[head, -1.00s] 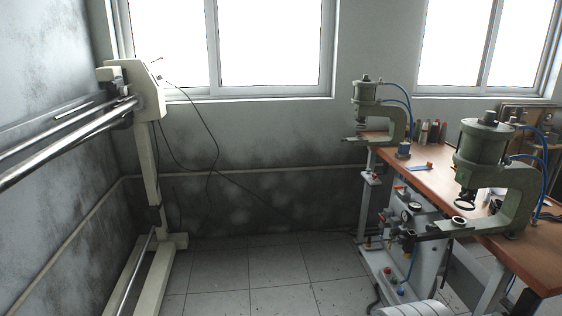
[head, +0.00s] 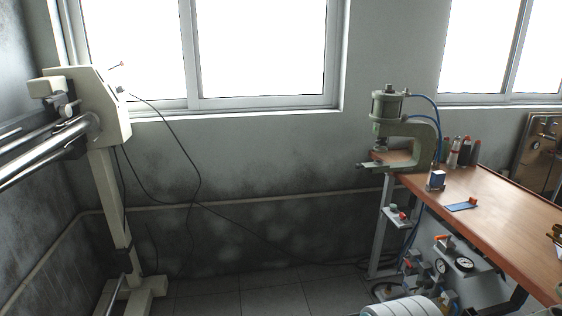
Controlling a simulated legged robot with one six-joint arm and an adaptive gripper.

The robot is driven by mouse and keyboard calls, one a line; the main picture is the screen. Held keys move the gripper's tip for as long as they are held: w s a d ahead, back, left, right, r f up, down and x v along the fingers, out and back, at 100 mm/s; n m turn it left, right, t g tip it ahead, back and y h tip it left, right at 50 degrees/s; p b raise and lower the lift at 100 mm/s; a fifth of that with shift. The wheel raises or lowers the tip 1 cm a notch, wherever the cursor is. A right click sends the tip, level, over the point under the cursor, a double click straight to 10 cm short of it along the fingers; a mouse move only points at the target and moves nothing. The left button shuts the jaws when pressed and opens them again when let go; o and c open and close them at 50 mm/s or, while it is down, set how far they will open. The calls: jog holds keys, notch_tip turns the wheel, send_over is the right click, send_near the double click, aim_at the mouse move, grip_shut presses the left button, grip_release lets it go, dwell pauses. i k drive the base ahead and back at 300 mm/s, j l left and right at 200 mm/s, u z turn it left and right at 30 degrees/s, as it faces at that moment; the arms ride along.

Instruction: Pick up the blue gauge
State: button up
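A flat blue piece with an orange end (head: 463,204) lies on the brown tabletop near its left edge, in the head view. A small dark blue block with a pale top (head: 437,180) stands on the same table, left of and behind the flat piece. Either could be the blue gauge; I cannot tell which from this distance. Nothing touches either of them. My gripper is not in view.
A green pneumatic press (head: 410,135) stands at the far end of the wooden table (head: 505,210). Several bottles (head: 463,151) stand beside it. Dials and valves (head: 450,262) sit below the table edge. A pale machine frame (head: 115,190) stands left; tiled floor (head: 265,297) lies between.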

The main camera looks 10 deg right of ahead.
aim_at(437, 181)
jog(key=i, duration=1.4)
jog(key=i+z, duration=0.45)
jog(key=i+j+z, duration=0.25)
jog(key=i+z, duration=0.15)
jog(key=i, duration=0.15)
jog(key=i+z, duration=0.15)
jog(key=z, duration=0.25)
jog(key=i+z, duration=0.15)
jog(key=z, duration=0.25)
jog(key=i+z, duration=0.15)
jog(key=z, duration=0.25)
jog(key=i+j+z, duration=0.1)
jog(key=z, duration=0.3)
jog(key=i+j+z, duration=0.2)
jog(key=z, duration=0.25)
jog(key=i+j+z, duration=0.35)
jog(key=z, duration=0.15)
